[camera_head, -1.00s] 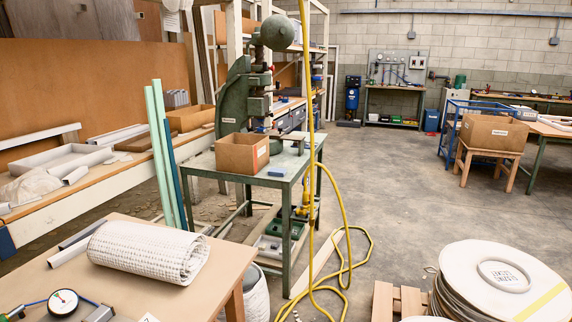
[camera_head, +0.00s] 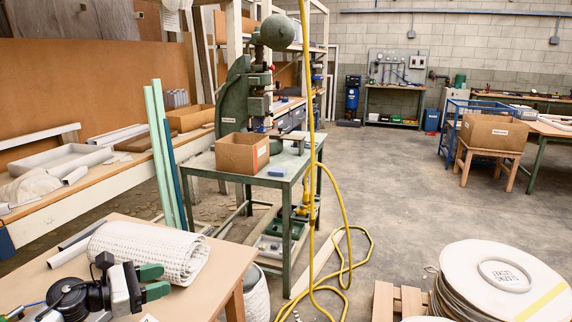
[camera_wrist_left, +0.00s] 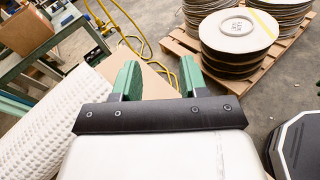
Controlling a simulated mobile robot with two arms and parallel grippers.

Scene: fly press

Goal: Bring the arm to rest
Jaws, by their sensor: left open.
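My left gripper (camera_head: 158,281) is at the lower left of the head view, over the near tan table (camera_head: 212,270). It has green fingers and a dark body. In the left wrist view its two green fingers (camera_wrist_left: 160,78) stand apart with nothing between them. A rolled white textured mat (camera_head: 180,252) lies on the table just behind the gripper; I cannot tell whether they touch. My right gripper is in neither view.
A green press (camera_head: 233,102) stands on a green metal table with a cardboard box (camera_head: 236,153). A yellow hose (camera_head: 311,180) hangs down and coils on the floor. A large reel (camera_head: 465,275) sits at the lower right. The middle floor is clear.

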